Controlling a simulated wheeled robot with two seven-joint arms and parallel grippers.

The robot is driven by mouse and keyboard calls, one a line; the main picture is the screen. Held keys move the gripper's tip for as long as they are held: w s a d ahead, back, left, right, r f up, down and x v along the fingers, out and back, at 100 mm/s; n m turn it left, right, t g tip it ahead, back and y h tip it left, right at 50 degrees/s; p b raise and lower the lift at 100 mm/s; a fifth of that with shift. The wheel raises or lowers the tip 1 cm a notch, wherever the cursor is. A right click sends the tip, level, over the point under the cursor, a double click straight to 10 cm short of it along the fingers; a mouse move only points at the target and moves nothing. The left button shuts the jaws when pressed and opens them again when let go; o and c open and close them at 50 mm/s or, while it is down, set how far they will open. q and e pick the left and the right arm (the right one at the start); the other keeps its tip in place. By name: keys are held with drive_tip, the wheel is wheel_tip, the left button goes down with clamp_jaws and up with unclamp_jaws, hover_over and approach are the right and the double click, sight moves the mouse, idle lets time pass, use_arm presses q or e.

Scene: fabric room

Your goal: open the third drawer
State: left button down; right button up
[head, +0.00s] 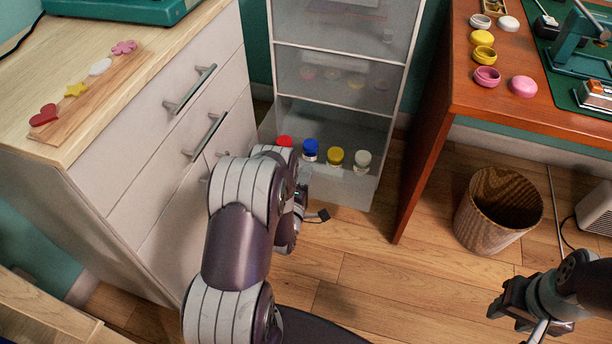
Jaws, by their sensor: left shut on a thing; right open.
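The translucent drawer unit (340,52) stands at the back centre with three drawers one above another. Its third drawer (350,188), the lowest, appears to jut forward from the unit. Small bottles with red (284,141), blue (310,147), yellow (335,156) and white (363,158) caps stand in it. My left gripper (303,203) is low at the front of this drawer and shut, apparently on its front. My arm hides most of the contact and the handle. My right gripper (508,304) is open and empty above the floor at lower right.
A white cabinet (140,125) with bar handles stands close on the left, beside my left arm. A red-brown desk (455,90) stands on the right. A woven wastebasket (490,222) is on the floor near it. The wooden floor (380,270) in front of the drawers is clear.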

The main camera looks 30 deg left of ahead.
use_arm(q)
drive_tip(key=shift+s+d+f, duration=0.1)
drive_tip(key=shift+s+f, duration=0.05)
drive_tip(key=shift+f, duration=0.1)
drive_tip(key=c, duration=1.1)
unclamp_jaws()
drive_tip(key=shift+o, duration=0.5)
drive_tip(key=p+v, duration=0.4)
drive_tip(key=v, duration=0.8)
drive_tip(key=shift+s, duration=0.3)
